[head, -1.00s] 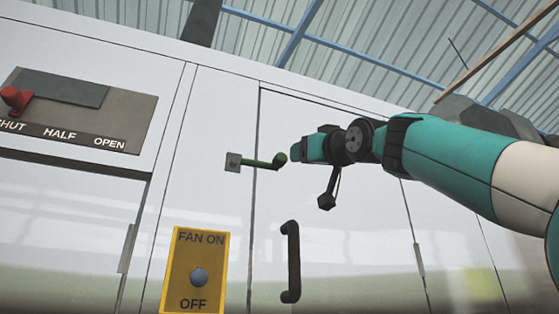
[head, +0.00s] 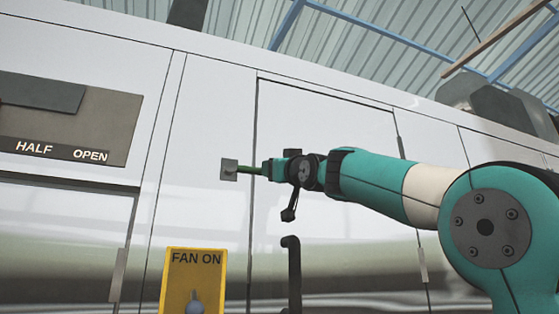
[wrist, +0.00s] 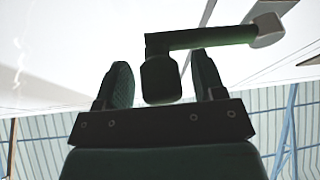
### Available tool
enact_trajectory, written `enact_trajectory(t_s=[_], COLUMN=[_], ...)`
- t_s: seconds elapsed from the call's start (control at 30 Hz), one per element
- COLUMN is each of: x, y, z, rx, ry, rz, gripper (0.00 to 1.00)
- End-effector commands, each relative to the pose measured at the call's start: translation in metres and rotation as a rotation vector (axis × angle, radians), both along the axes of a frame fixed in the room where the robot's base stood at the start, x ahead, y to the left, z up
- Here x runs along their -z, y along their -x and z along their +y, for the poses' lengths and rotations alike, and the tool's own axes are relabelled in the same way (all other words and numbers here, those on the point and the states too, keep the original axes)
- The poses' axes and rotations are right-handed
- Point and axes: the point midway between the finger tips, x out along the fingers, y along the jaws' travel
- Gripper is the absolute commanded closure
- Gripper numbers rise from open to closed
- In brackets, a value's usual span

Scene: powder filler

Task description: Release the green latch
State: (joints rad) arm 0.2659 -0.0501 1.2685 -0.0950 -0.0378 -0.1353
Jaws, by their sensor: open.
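The green latch (head: 246,169) sticks out to the right from a small grey square mount on the white cabinet, left of the door's edge. Its far end is hidden by my gripper (head: 270,168) in the head view. In the wrist view the latch handle (wrist: 215,38) runs across to a pale mount at the upper right. Its dark knob (wrist: 161,80) sits between the two fingers of my gripper (wrist: 163,85). The fingers are open, with a gap showing on each side of the knob.
A black vertical door handle (head: 292,270) is below my gripper. A yellow fan switch plate (head: 195,285) is at the lower left. A grey panel marked HALF and OPEN (head: 80,125) is at the far left. The cabinet door (head: 330,125) looks flush with its frame.

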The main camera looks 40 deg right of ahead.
Motion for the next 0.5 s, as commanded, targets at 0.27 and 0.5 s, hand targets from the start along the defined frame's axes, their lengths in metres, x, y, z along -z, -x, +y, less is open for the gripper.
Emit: enact_trajectory(t_s=[0.27,0.5], x=[0.0000,0.0000], y=[-0.0017,-0.0016], z=[-0.0003,-0.0004], rx=[0.000,0.000], ry=[0.000,0.000], rz=[0.000,0.001], gripper=[0.37,0.90])
